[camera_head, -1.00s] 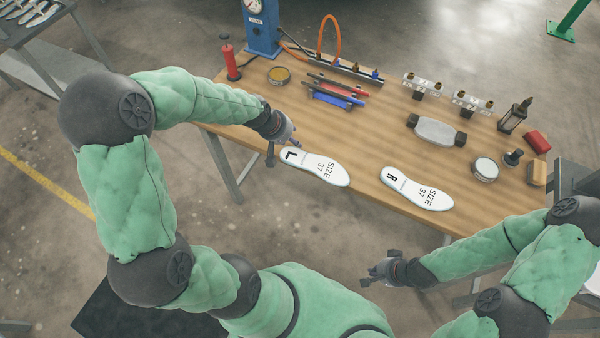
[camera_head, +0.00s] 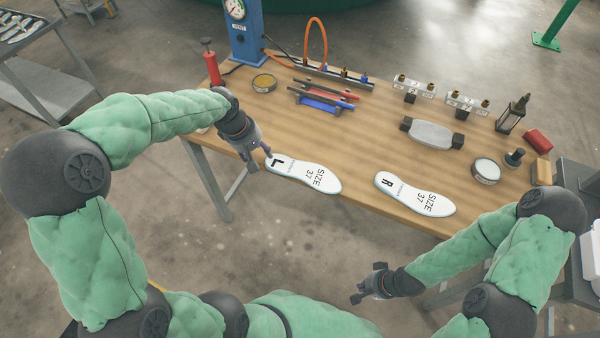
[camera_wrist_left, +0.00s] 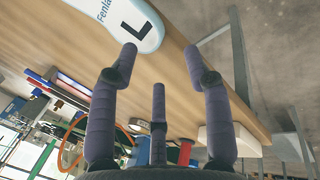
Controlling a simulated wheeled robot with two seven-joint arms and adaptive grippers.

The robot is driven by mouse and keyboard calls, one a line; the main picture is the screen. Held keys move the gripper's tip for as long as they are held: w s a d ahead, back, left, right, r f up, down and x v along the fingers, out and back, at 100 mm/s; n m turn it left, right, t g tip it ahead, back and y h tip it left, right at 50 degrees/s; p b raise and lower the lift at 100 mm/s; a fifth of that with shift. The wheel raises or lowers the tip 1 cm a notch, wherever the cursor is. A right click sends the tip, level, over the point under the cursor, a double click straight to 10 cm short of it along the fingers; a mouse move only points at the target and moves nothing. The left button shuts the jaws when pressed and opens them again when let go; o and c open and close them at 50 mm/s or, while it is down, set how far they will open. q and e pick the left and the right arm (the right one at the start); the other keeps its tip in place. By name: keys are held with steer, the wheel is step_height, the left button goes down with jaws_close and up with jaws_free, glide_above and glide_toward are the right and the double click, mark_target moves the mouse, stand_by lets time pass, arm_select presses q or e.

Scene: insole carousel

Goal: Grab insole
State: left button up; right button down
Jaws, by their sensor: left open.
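The left insole (camera_head: 304,174), white and marked L and SIZE 37, lies flat near the front edge of the wooden table (camera_head: 345,150). The right insole (camera_head: 416,193), marked R, lies to its right. My left gripper (camera_head: 262,158) is open at the L end of the left insole. In the left wrist view the left insole (camera_wrist_left: 112,22) shows its L end just beyond the spread fingers (camera_wrist_left: 160,65), with nothing between them. I cannot tell whether a finger touches it. My right gripper (camera_head: 368,290) hangs in front of the table, away from both insoles; its jaw state is unclear.

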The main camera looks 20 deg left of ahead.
mark_target(269, 164)
arm_select(q)
steer(key=x, duration=0.1)
steer(key=b+x, duration=0.1)
steer(key=x, duration=0.1)
steer(key=b+x, duration=0.1)
steer(key=shift+s+d+f, duration=0.2)
steer(key=shift+d+f, duration=0.1)
steer(key=shift+d, duration=0.15)
steer(key=shift+w+f+b, duration=0.2)
steer(key=shift+f+b, duration=0.1)
steer(key=shift+b, duration=0.05)
jaws_close()
